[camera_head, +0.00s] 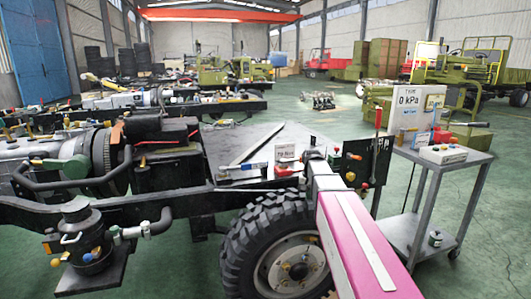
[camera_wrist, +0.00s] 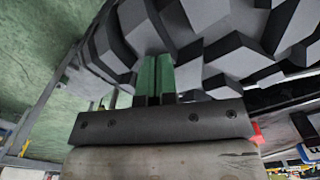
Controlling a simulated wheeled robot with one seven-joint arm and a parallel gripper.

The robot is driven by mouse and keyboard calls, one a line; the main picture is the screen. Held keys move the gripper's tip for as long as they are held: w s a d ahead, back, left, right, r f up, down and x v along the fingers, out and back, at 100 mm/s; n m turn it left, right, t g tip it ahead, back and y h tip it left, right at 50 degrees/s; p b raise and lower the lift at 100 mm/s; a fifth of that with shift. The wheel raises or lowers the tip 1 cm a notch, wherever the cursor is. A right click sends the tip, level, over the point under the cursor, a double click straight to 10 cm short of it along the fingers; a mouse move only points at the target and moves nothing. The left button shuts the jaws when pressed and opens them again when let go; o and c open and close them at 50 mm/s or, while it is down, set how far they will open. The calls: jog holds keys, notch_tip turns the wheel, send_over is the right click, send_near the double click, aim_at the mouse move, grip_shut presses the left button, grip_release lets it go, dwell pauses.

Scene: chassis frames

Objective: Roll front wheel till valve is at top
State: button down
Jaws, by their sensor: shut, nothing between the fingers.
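The front wheel stands upright at the lower middle of the head view, with a black knobbly tyre (camera_head: 240,254) and a pale rim (camera_head: 275,268). Small coloured parts show around its hub, but I cannot tell which is the valve. My pink arm covers the wheel's right side. In the wrist view, the tyre's tread blocks (camera_wrist: 205,40) fill the top. My gripper (camera_wrist: 155,62) has its green fingers shut together and empty, their tips at the tread. I cannot tell whether they touch it. In the head view my gripper is hidden.
The dark chassis frame (camera_head: 190,207) runs above and left of the wheel. A grey trolley (camera_head: 455,165) with a 0 kPa display (camera_head: 409,100) stands at the right. Green floor (camera_head: 455,215) is open beyond it. More chassis frames lie behind at the left.

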aim_at(289, 203)
jog(key=shift+f, duration=0.15)
jog(key=shift+a, duration=0.15)
jog(key=shift+s+a+r, duration=0.15)
jog(key=shift+s+a, duration=0.1)
jog(key=shift+a, duration=0.4)
jog(key=shift+s+a+r, duration=0.1)
jog(key=shift+s+a, duration=0.1)
jog(key=shift+a, duration=0.45)
jog(key=shift+a, duration=0.1)
jog(key=shift+s+a+f, duration=0.1)
jog(key=shift+s+a, duration=0.15)
jog(key=shift+a, duration=0.45)
jog(key=shift+s+a, duration=0.25)
jog(key=shift+a, duration=0.4)
jog(key=shift+a, duration=0.2)
jog(key=shift+s+a+f, duration=0.15)
jog(key=shift+s+a, duration=0.15)
jog(key=shift+a, duration=0.3)
jog(key=shift+s+a+f, duration=0.1)
jog(key=shift+s+a, duration=0.15)
jog(key=shift+a, duration=0.35)
jog(key=shift+a+f, duration=0.1)
